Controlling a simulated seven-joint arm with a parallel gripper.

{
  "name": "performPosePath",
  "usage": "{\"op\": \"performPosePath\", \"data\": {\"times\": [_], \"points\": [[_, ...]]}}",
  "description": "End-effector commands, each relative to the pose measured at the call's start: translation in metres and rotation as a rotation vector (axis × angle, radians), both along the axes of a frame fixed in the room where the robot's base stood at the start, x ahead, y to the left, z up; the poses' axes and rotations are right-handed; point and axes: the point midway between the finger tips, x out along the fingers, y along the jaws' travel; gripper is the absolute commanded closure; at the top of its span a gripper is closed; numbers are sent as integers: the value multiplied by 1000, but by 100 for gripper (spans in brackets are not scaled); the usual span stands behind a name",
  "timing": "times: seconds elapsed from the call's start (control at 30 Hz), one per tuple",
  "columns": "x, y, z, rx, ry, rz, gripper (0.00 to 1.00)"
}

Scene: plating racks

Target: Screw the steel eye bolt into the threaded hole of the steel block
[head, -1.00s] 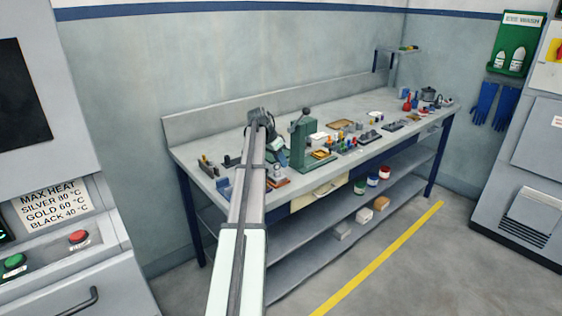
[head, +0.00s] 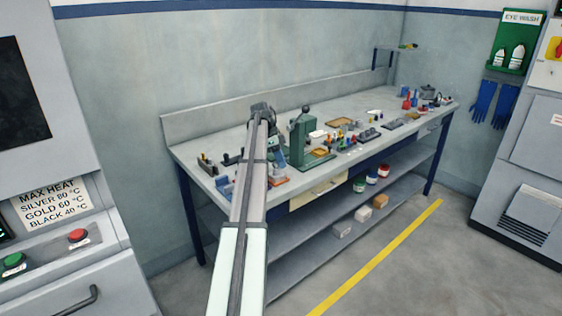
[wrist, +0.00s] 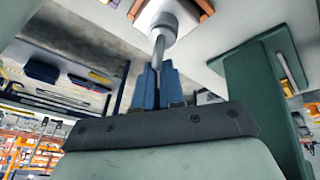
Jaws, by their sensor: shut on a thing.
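In the wrist view my gripper (wrist: 157,72) has its blue fingers close together on the thin grey shank of the steel eye bolt (wrist: 158,48). The bolt lines up with a round grey collar and the pale steel block (wrist: 149,14) at the top edge of the picture. I cannot tell whether the bolt's thread is inside the hole, and the eye is mostly hidden by the fingers. In the head view my arm covers most of the fingers and the bolt. The block's brown base (head: 279,182) shows just right of the arm.
A green press (head: 300,138) stands close to the right of my gripper, and its green body fills the right of the wrist view (wrist: 258,100). A yellow tray (head: 320,153) lies by the press.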

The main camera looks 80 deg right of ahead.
Motion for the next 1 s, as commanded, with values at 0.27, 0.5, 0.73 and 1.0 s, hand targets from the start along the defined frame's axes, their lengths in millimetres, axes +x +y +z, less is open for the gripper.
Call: {"op": "performPosePath", "data": {"times": [0.27, 0.5, 0.73, 1.0], "points": [[-1, 4, -1, 5, 4, -176, 100], [-1, 6, -1, 5, 3, -197, 100], [0, 5, 0, 4, 3, -194, 73], [0, 4, 0, 2, 1, -192, 61]]}}
